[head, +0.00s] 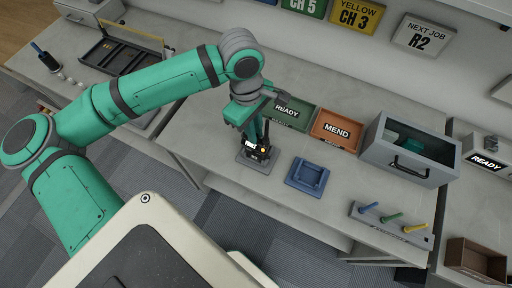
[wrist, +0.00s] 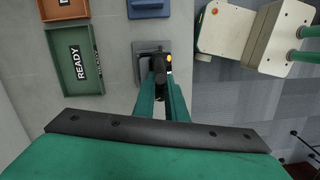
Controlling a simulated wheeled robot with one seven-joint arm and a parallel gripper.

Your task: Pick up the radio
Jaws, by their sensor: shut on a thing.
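The radio (head: 262,152) is a small black handset with an orange knob and a small lit screen. It stands upright at a grey square base (head: 243,160) on the bench. I cannot tell whether it still touches the base. My gripper (head: 256,135) comes down from above and is shut on the radio. In the wrist view the green fingers of my gripper (wrist: 161,90) close around the dark radio (wrist: 159,66), over the grey base (wrist: 142,48). The fingers hide part of the radio.
A green READY tray (head: 303,117) and an orange MEND tray (head: 336,131) lie behind. A blue holder (head: 307,176) sits to the right. Further right are a grey open-fronted box (head: 437,168) and a rack of coloured pegs (head: 388,226). The bench front edge is close to the base.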

